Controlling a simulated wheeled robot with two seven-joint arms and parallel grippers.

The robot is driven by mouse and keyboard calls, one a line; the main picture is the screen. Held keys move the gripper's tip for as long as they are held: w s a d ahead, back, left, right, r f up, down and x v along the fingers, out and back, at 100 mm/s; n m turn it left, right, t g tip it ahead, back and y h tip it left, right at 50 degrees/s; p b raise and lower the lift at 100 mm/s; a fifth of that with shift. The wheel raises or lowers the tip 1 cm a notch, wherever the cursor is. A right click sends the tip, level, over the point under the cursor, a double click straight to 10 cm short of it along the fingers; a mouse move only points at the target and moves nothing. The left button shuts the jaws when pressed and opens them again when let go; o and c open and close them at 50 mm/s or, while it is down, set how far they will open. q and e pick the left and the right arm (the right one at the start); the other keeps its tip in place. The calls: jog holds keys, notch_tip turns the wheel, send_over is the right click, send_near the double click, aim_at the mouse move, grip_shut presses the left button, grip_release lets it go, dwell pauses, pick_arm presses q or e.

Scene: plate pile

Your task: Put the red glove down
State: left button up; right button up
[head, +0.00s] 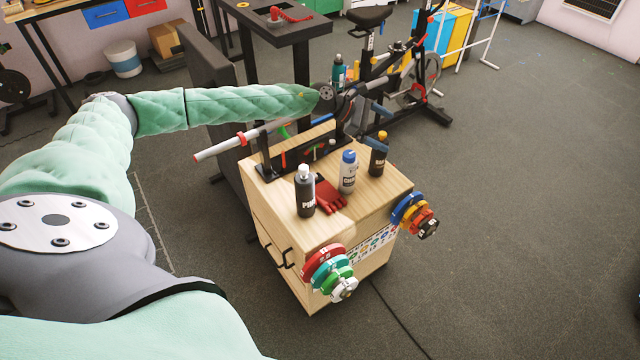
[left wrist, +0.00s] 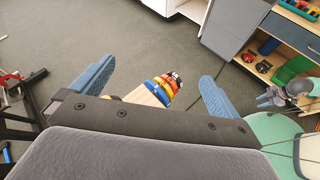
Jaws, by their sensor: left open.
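The red glove (head: 329,196) lies on the wooden top of a small cabinet (head: 376,196), between a black bottle and a grey bottle with a blue cap. My left gripper (head: 372,95) is above the far side of the cabinet, beyond the glove and apart from it. In the left wrist view its two blue fingers (left wrist: 157,74) are spread wide with nothing held between them. The glove does not show in that view. A grey hand with a green sleeve at the right edge there looks like my right gripper (left wrist: 272,98); its jaws are too small to read.
The black bottle (head: 305,192), grey bottle (head: 347,172) and another dark bottle (head: 378,155) stand on the cabinet. Coloured weight plates (head: 328,268) hang on its sides. A black rack with a bar stands at its back, and an exercise bike (head: 400,75) is behind.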

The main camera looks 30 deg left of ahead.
pick_arm(q)
jog(key=s+a+f+m+g+y+p, duration=0.2)
jog(key=s+f+m+g, duration=0.1)
jog(key=f, duration=0.1)
jog(key=m+g+y+p, duration=0.15)
jog(key=m+y, duration=0.25)
jog(key=y, duration=0.6)
send_over(321, 187)
jog(key=shift+f, duration=3.45)
pick_arm(e)
jog(key=shift+s+d+r+g+h, duration=0.5)
jog(key=shift+s+d+r+g, duration=0.25)
jog(key=shift+d+r, duration=0.6)
pick_arm(q)
jog(key=shift+g, duration=0.45)
notch_tip(321, 187, down, 10)
jog(key=p, duration=0.3)
jog(key=shift+s+p, duration=0.1)
jog(key=shift+p, duration=0.2)
jog(key=shift+f+p, duration=1.05)
jog(key=shift+f, duration=1.65)
pick_arm(e)
jog(key=s+d+f, duration=0.2)
jog(key=f, duration=0.4)
jog(key=s+d+f+t, duration=0.1)
jog(key=s+d+f, duration=0.1)
jog(key=f, duration=0.5)
jog(key=shift+f, duration=0.2)
pick_arm(q)
jog(key=shift+c, duration=0.4)
